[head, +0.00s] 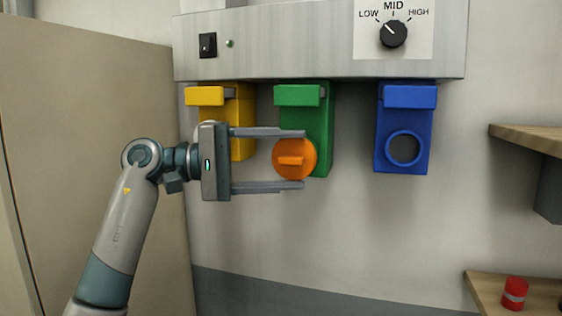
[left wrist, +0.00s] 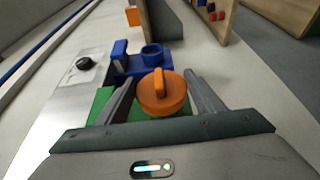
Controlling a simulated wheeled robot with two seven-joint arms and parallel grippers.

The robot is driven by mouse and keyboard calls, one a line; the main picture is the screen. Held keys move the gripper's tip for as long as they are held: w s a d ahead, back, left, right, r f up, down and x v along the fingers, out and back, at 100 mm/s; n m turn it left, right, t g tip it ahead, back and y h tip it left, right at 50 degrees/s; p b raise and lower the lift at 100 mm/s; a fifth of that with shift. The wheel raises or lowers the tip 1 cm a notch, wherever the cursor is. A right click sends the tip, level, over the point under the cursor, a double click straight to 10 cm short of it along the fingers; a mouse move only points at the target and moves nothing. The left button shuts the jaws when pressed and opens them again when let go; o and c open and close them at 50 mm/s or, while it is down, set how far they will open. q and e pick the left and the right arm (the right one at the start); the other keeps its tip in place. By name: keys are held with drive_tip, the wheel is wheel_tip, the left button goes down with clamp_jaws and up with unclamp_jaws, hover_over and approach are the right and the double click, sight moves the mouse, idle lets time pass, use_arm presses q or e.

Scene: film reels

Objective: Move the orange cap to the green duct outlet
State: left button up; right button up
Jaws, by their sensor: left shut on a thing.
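The orange cap (head: 294,158) is a round disc with a raised bar handle. My left gripper (head: 303,159) is shut on it, one finger above and one below. The cap overlaps the lower left of the green duct (head: 318,125), hiding its outlet; whether they touch I cannot tell. In the left wrist view the cap (left wrist: 162,97) sits between the fingers, with green duct parts (left wrist: 102,98) behind it. My right gripper is in neither view.
A yellow duct (head: 243,140) is to the left, partly behind my gripper. A blue duct (head: 404,160) with an open ring is to the right. A metal panel (head: 290,40) with a dial (head: 393,34) runs above. A red can (head: 514,293) stands on a low right shelf.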

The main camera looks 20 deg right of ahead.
use_arm(q)
drive_tip(key=shift+w+d, duration=0.5)
drive_tip(key=shift+w, duration=0.15)
drive_tip(key=shift+w, duration=0.1)
drive_tip(key=shift+w+d, duration=0.45)
drive_tip(key=shift+w, duration=0.2)
idle(0.5)
drive_tip(key=shift+w+d+r, duration=0.1)
drive_tip(key=shift+w+d, duration=0.15)
drive_tip(key=shift+w, duration=0.2)
idle(0.4)
drive_tip(key=o, duration=1.4)
drive_tip(key=shift+c, duration=0.2)
drive_tip(key=shift+w+d, duration=0.1)
drive_tip(key=shift+w, duration=0.05)
